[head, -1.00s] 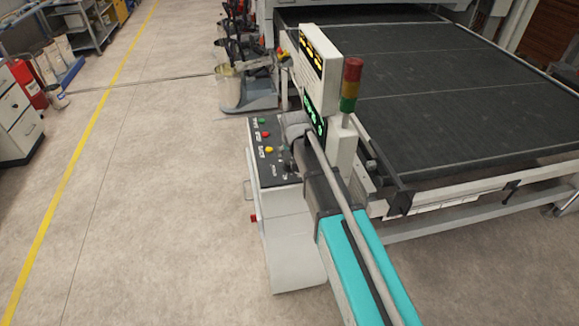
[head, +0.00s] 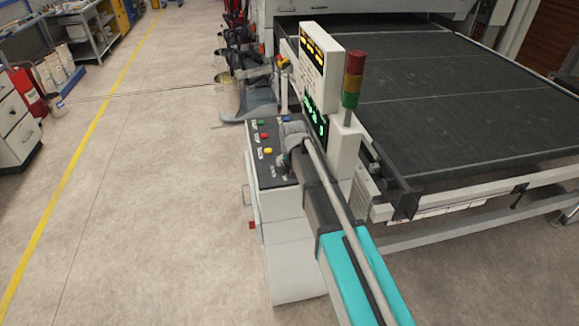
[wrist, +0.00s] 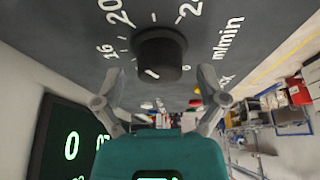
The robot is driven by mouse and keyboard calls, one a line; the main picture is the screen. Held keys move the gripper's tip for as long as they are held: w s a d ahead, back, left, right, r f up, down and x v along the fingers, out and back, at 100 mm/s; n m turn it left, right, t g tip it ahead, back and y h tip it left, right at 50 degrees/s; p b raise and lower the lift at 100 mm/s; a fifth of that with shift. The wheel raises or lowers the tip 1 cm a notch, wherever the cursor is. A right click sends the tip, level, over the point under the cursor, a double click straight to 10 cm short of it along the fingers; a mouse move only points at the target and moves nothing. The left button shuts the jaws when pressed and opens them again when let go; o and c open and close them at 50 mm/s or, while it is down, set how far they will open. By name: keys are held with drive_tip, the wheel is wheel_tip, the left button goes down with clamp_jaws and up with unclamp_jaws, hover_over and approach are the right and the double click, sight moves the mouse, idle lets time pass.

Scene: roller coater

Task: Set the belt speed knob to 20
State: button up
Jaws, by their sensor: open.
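The belt speed knob (wrist: 162,54) is a black round knob on a dark panel in the wrist view. White marks around it include 16, 20 and "m/min"; the marking at the upper right is cut off. A short white line shows on the knob's lower left side. My gripper (wrist: 158,82) is open, with one finger on each side of the knob and the tips near its lower edge. I cannot tell whether they touch it. In the head view the control panel (head: 265,168) shows, but my wrist and arm hide the knob area.
A green-digit display (wrist: 72,145) stands close at the lower left in the wrist view, reading 0. Coloured buttons (head: 267,151) sit on the panel. A signal tower (head: 353,78) and the conveyor belt (head: 450,100) are to the right.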

drive_tip(key=shift+f, duration=0.2)
drive_tip(key=c, duration=1.2)
